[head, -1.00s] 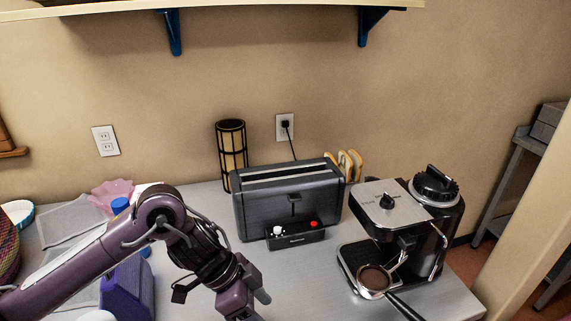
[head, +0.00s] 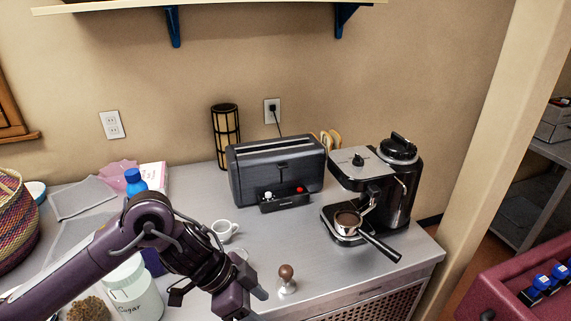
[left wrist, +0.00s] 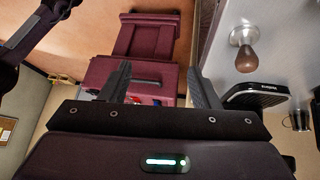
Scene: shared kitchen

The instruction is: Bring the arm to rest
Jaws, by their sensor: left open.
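My left arm comes in from the left in the head view, and its gripper (head: 254,297) hangs near the front edge of the counter, below and left of a tamper (head: 286,279). In the left wrist view the two fingers of my left gripper (left wrist: 156,88) are spread apart with nothing between them. The tamper also shows in the left wrist view (left wrist: 245,50), standing on the counter. My right gripper is in neither view.
The grey counter (head: 330,265) holds a toaster (head: 280,165), an espresso machine (head: 365,190) with a portafilter (head: 367,237), a white cup (head: 225,230), a sugar jar (head: 133,292) and a woven basket (head: 15,220). A maroon cart (head: 500,290) stands at right.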

